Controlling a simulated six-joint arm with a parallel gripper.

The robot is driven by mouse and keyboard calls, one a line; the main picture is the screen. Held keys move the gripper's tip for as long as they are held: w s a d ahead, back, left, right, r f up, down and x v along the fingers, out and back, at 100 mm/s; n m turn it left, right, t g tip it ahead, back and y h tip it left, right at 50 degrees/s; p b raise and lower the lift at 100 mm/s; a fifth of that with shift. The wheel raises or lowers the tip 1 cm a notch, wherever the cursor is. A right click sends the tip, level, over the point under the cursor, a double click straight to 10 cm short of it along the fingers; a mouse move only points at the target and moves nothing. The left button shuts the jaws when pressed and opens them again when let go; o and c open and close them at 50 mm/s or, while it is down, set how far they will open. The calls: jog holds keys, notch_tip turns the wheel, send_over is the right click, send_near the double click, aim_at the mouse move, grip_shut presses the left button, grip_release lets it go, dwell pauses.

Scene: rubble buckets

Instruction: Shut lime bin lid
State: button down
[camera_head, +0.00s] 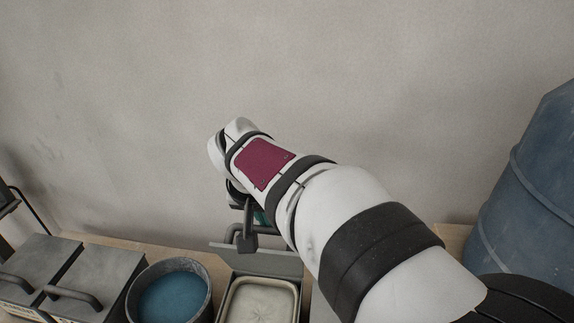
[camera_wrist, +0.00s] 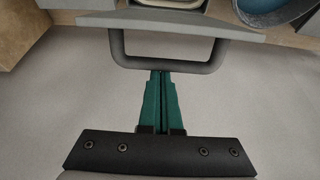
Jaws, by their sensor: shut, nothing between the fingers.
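An open bin (camera_head: 223,309) with pale, cream contents stands at the bottom centre of the head view. Its label does not show, so I cannot confirm it is the lime bin. Its grey lid (camera_head: 270,262) is raised at the back, on the wall side. In the wrist view the lid (camera_wrist: 190,23) shows as a grey slab with a U-shaped handle (camera_wrist: 205,66). My gripper (camera_wrist: 161,73) has teal fingers, shut and empty, with the tips at the handle's bar. I cannot tell whether they touch it. In the head view my arm mostly hides the gripper.
A round bucket (camera_head: 205,284) with blue contents stands left of the open bin. Two grey bins with shut, handled lids (camera_head: 100,275) stand further left. A large blue barrel (camera_head: 525,190) is at the right. The plain wall (camera_head: 120,100) is close behind.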

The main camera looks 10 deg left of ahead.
jog(key=s+f+t, duration=0.2)
jog(key=s+f, duration=0.9)
jog(key=s, duration=0.5)
jog(key=s+r, duration=0.3)
jog(key=s, duration=0.5)
jog(key=s+d+r+m+g+y, duration=0.1)
jog(key=d+m+g, duration=0.1)
jog(key=d, duration=0.6)
jog(key=s+d+m+g, duration=0.1)
jog(key=d+m+g, duration=0.2)
jog(key=d+g, duration=0.2)
jog(key=d, duration=0.3)
jog(key=shift+s+d+r+y, duration=0.2)
jog(key=shift+s+r+y, duration=0.1)
jog(key=shift+r+y, duration=0.1)
